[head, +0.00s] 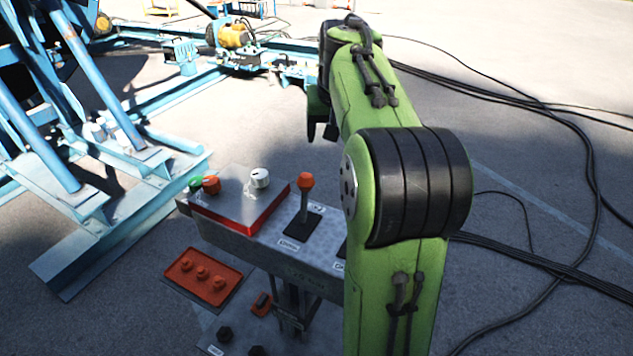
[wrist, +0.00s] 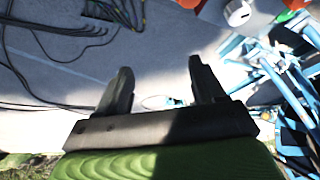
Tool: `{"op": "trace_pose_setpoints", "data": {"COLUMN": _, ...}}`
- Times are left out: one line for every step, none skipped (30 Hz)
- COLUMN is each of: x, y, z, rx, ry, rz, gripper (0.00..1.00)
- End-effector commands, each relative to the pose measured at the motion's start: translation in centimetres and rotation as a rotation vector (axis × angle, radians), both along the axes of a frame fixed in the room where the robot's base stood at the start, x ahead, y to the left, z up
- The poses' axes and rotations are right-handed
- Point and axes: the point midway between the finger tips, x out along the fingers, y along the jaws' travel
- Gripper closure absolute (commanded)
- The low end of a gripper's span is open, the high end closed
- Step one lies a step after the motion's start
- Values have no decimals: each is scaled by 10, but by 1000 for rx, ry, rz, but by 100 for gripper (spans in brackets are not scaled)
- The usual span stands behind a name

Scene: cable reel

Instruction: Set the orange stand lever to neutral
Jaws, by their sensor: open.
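The orange stand lever (head: 305,190) has an orange knob on a grey stick and rises from a black base plate on the grey control stand (head: 325,261). It looks close to upright in the head view; its exact setting cannot be told. My gripper (head: 321,128) is above and beyond the stand in the head view, apart from the lever. In the wrist view my gripper (wrist: 162,82) is open, with nothing between its two dark fingers. The lever is not clearly seen in the wrist view. My green arm hides the right part of the stand.
A red panel (head: 203,277) sits lower. Blue steel framework (head: 110,235) stands left. Black cables (head: 560,265) lie on the right ground.

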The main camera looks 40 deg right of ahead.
Motion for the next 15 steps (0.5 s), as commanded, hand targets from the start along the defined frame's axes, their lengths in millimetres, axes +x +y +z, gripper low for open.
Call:
{"op": "trace_pose_setpoints", "data": {"x": -1, "y": 0, "z": 4, "rx": 0, "ry": 0, "rz": 0, "gripper": 31}}
{"op": "trace_pose_setpoints", "data": {"x": -2, "y": 1, "z": 6, "rx": 0, "ry": 0, "rz": 0, "gripper": 31}}
{"op": "trace_pose_setpoints", "data": {"x": -3, "y": 1, "z": 9, "rx": -1, "ry": -1, "rz": 0, "gripper": 31}}
{"op": "trace_pose_setpoints", "data": {"x": -4, "y": 1, "z": 11, "rx": -1, "ry": -1, "rz": 0, "gripper": 31}}
{"op": "trace_pose_setpoints", "data": {"x": -5, "y": 2, "z": 13, "rx": 0, "ry": 0, "rz": 0, "gripper": 31}}
{"op": "trace_pose_setpoints", "data": {"x": -6, "y": 2, "z": 16, "rx": -1, "ry": -1, "rz": 0, "gripper": 31}}
{"op": "trace_pose_setpoints", "data": {"x": -7, "y": 2, "z": 19, "rx": -2, "ry": -1, "rz": 0, "gripper": 31}}
{"op": "trace_pose_setpoints", "data": {"x": -8, "y": 3, "z": 21, "rx": -1, "ry": 0, "rz": 0, "gripper": 31}}
{"op": "trace_pose_setpoints", "data": {"x": -9, "y": 3, "z": 24, "rx": -1, "ry": 0, "rz": 0, "gripper": 31}}
{"op": "trace_pose_setpoints", "data": {"x": -9, "y": 3, "z": 26, "rx": -2, "ry": -1, "rz": 0, "gripper": 31}}
{"op": "trace_pose_setpoints", "data": {"x": -10, "y": 4, "z": 29, "rx": -1, "ry": -2, "rz": 0, "gripper": 31}}
{"op": "trace_pose_setpoints", "data": {"x": -11, "y": 4, "z": 31, "rx": -1, "ry": -1, "rz": 0, "gripper": 31}}
{"op": "trace_pose_setpoints", "data": {"x": -12, "y": 5, "z": 33, "rx": -1, "ry": -1, "rz": 0, "gripper": 31}}
{"op": "trace_pose_setpoints", "data": {"x": -13, "y": 5, "z": 35, "rx": -1, "ry": -1, "rz": 0, "gripper": 31}}
{"op": "trace_pose_setpoints", "data": {"x": -13, "y": 5, "z": 37, "rx": -1, "ry": -1, "rz": 0, "gripper": 31}}
